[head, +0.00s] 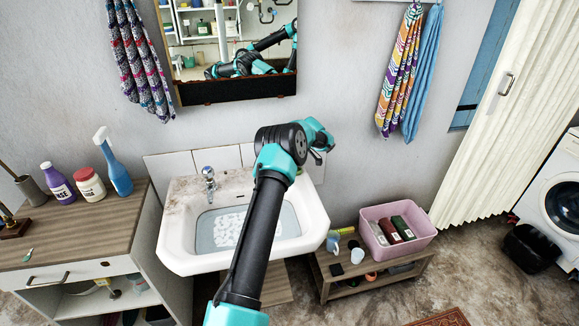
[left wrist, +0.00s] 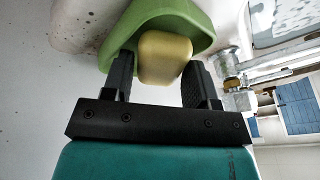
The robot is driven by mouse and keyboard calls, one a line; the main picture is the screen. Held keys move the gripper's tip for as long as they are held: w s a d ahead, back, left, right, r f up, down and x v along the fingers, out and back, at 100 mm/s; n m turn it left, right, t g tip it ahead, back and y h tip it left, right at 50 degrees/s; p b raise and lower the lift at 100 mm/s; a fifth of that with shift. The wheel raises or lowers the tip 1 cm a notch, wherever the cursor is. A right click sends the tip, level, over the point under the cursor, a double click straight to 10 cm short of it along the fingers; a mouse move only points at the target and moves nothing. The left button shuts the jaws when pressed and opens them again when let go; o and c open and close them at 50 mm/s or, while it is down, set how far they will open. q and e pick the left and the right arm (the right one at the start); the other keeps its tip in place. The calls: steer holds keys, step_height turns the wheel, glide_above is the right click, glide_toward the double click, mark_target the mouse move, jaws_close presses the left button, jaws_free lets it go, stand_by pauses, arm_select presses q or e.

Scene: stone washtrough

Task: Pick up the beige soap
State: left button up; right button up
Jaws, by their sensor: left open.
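The beige soap (left wrist: 167,58) rests in a green soap dish (left wrist: 190,20) in the left wrist view. My left gripper (left wrist: 158,72) is open, with one finger on each side of the soap's near end. I cannot tell whether either finger touches it. In the head view my left arm reaches over the washbasin, and its gripper (head: 317,155) is at the basin's back right corner. The soap is hidden behind the arm there. My right gripper is in neither view.
The white washbasin (head: 180,250) has a metal tap (head: 208,178) at the back. A mirror (head: 235,50) hangs above. Bottles stand on the cabinet (head: 100,215) at left. A pink crate (head: 418,228) sits on a low bench at right.

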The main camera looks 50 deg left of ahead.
arm_select(q)
steer(key=shift+c, duration=0.4)
steer(key=c, duration=0.6)
steer(key=shift+r, duration=0.1)
steer(key=shift+r, duration=1.75)
steer(key=s+d, duration=0.3)
steer(key=d, duration=0.1)
steer(key=s+d+r, duration=0.1)
steer(key=s+d, duration=0.6)
steer(key=d, duration=0.1)
steer(key=shift+s+r, duration=0.15)
steer(key=shift+s, duration=0.15)
